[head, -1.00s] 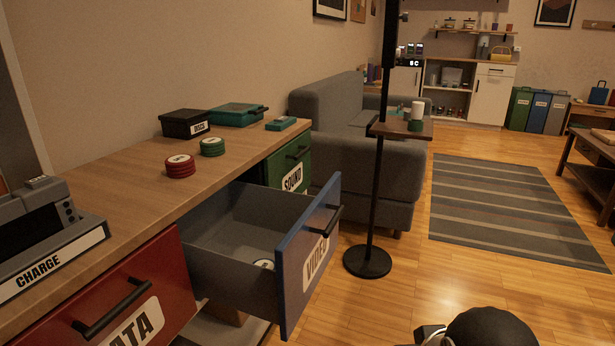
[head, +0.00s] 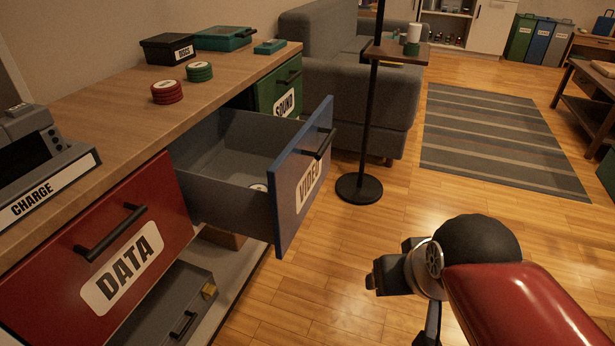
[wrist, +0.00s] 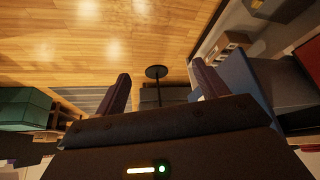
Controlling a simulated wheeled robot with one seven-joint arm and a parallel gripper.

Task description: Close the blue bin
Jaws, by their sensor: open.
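The blue bin is a drawer with a blue front (head: 290,205) marked VIDEO and grey sides, pulled well out of the wooden desk. A small round white-topped thing lies inside, partly hidden by the front. In the wrist view the blue front (wrist: 240,80) is to the right, beside one finger. My gripper (wrist: 160,88) is open and empty, its two dark fingers spread. In the head view my arm is at the lower right, apart from the drawer, out over the floor in front of it. The fingertips are not clear there.
A red DATA drawer (head: 125,250) is left of the blue one, and a green SOUND drawer (head: 278,92) is beyond it. A black stand (head: 360,187) with a small shelf stands right of the blue front. The wooden floor (head: 300,290) in front is clear.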

